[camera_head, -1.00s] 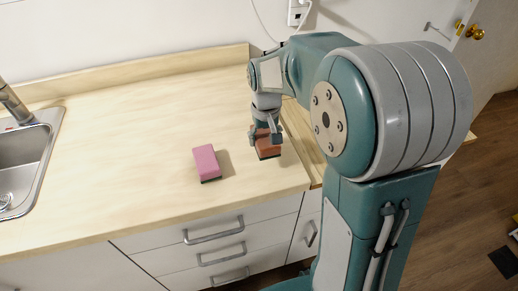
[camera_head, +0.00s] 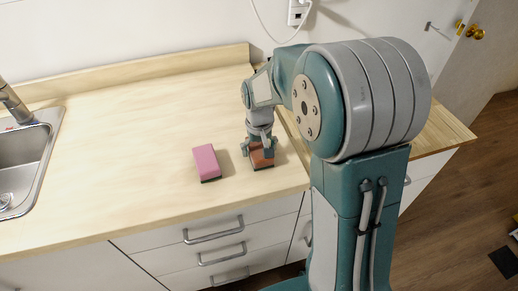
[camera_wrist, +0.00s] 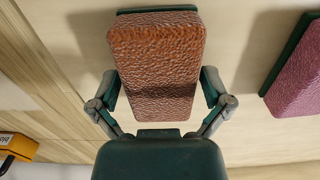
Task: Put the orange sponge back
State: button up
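The orange sponge (camera_head: 262,156), a brown-orange block with a dark green base, is at the right part of the counter near the front edge. In the wrist view the orange sponge (camera_wrist: 155,60) fills the middle, seen from above.
A pink sponge (camera_head: 206,162) stands to the left, apart from the orange one; it also shows in the wrist view (camera_wrist: 296,78). A sink (camera_head: 25,160) is at far left. The counter (camera_head: 130,140) between is clear. A yellow object (camera_wrist: 17,147) shows at lower left.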

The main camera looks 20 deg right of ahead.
aim_at(259, 147)
jog(key=shift+r, duration=0.1)
notch_tip(259, 147, up, 11)
jog(key=shift+r, duration=0.1)
jog(key=s+r+t, duration=0.2)
jog(key=s, duration=0.8)
jog(key=s+r+t, duration=0.2)
jog(key=s+t, duration=0.1)
jog(key=s, duration=0.8)
jog(key=shift+r+t, duration=0.2)
jog(key=shift+t, duration=0.1)
dwell(0.4)
